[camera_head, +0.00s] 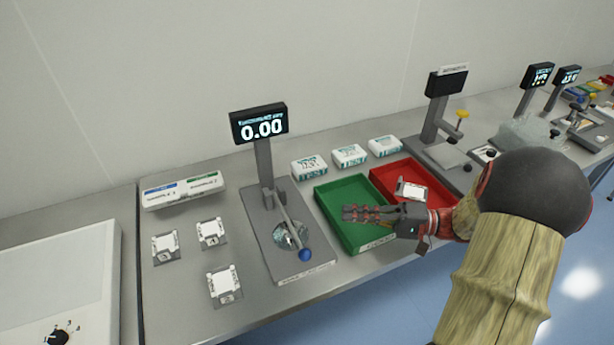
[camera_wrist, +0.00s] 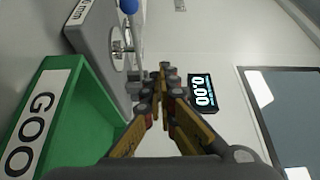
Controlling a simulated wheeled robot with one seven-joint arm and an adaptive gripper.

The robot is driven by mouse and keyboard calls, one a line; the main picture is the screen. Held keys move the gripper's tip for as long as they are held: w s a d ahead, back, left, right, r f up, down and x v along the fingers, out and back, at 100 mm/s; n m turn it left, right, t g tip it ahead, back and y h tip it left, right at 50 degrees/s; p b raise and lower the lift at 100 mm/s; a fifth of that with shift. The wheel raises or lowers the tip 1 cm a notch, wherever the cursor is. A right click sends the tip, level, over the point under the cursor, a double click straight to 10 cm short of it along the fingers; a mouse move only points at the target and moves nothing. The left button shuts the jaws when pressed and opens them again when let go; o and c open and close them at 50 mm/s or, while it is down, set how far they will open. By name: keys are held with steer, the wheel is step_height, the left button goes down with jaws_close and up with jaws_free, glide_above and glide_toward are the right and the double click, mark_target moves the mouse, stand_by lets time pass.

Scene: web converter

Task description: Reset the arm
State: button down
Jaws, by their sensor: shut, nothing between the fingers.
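My gripper (camera_head: 350,213) is shut and empty. In the head view it reaches left from the lower right, above the green tray (camera_head: 338,188). In the wrist view my gripper (camera_wrist: 162,80) points toward the measuring stand, with its fingertips together. The green tray (camera_wrist: 52,100) is at the left there, its label partly readable as "GOO". My arm hides part of the red tray (camera_head: 388,173) in the head view. A small white-topped piece (camera_head: 411,190) lies in the red tray.
A measuring stand (camera_head: 290,264) with a 0.00 display (camera_head: 259,123) and a blue-knobbed lever is left of the green tray. Several white-topped pieces (camera_head: 211,233) sit further left. White boxes (camera_head: 349,156) stand behind the trays. Another stand (camera_head: 446,82) is at right.

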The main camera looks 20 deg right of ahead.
steer(key=s+a+n+g+h, duration=0.3)
steer(key=s+a+g+h, duration=0.5)
steer(key=a, duration=0.7)
steer(key=s+d+r+n+t+h+p, duration=0.1)
steer(key=s+d+r+n+t+h, duration=0.1)
steer(key=s+r+t+h, duration=0.2)
step_height(320, 180, up, 4)
steer(key=h, duration=0.3)
steer(key=shift+s+n+h+p, duration=0.15)
steer(key=shift+n+h+p, duration=0.15)
steer(key=shift+h+p, duration=0.1)
steer(key=shift+d+f, duration=0.1)
